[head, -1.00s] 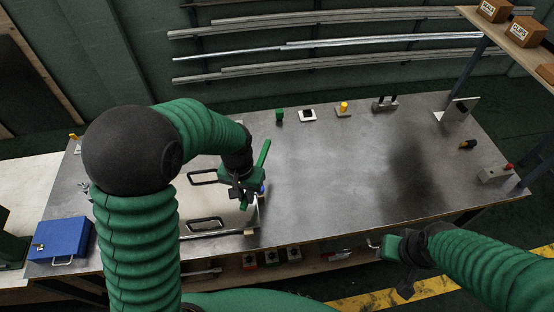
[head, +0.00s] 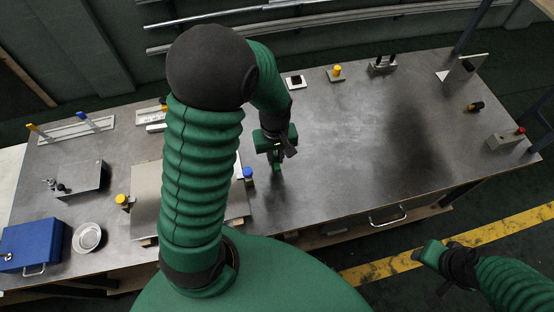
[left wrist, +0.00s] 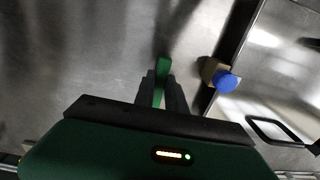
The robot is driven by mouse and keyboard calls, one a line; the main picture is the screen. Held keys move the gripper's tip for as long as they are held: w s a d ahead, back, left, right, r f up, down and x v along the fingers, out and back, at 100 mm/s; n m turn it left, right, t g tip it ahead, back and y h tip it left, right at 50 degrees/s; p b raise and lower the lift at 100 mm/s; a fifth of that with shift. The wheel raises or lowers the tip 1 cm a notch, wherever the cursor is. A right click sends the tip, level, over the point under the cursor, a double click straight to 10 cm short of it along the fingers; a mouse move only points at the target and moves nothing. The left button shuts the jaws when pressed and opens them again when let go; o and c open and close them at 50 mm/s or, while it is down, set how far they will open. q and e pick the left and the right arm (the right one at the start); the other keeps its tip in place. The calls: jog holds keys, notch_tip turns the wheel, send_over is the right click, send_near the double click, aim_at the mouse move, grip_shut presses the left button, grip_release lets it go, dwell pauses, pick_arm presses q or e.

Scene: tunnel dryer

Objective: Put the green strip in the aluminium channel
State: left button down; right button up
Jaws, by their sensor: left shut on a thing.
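My left gripper (head: 276,160) is shut on the green strip (left wrist: 163,68) and holds it over the bare bench, right of the metal plate with the blue knob. In the left wrist view the strip sticks out beyond the dark fingertips (left wrist: 162,92); only its tip (head: 277,168) shows in the head view. A long pale metal rail (head: 75,130) with a yellow and a blue knob lies at the far left; I cannot tell whether it is the aluminium channel. My right gripper (head: 434,268) is off the bench's front edge at lower right, its jaws unclear.
The blue knob (head: 248,174) is just left of my left gripper. A metal plate (head: 147,192) is partly hidden by my left arm. A blue box (head: 30,247) and round dish (head: 88,237) stand at left. The bench's middle right is clear.

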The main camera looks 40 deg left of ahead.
aim_at(268, 164)
pick_arm(q)
jog(key=a+f, duration=0.1)
jog(key=f, duration=0.1)
jog(key=a+f, duration=0.2)
jog(key=shift+s, duration=0.2)
jog(key=shift+s+d, duration=0.1)
jog(key=shift+s, duration=0.05)
jog(key=shift+d+r, duration=0.15)
jog(key=shift+d, duration=0.2)
jog(key=c, duration=1.8)
grip_release()
jog(key=shift+d, duration=0.8)
jog(key=shift+o, duration=1.2)
jog(key=shift+w+d, duration=0.15)
jog(key=shift+w, duration=0.05)
jog(key=shift+o, duration=0.9)
jog(key=shift+s+a, duration=0.15)
jog(key=shift+a, duration=0.75)
jog(key=shift+d, duration=0.45)
pick_arm(e)
jog(key=shift+s+a, duration=0.1)
jog(key=shift+a, duration=0.7)
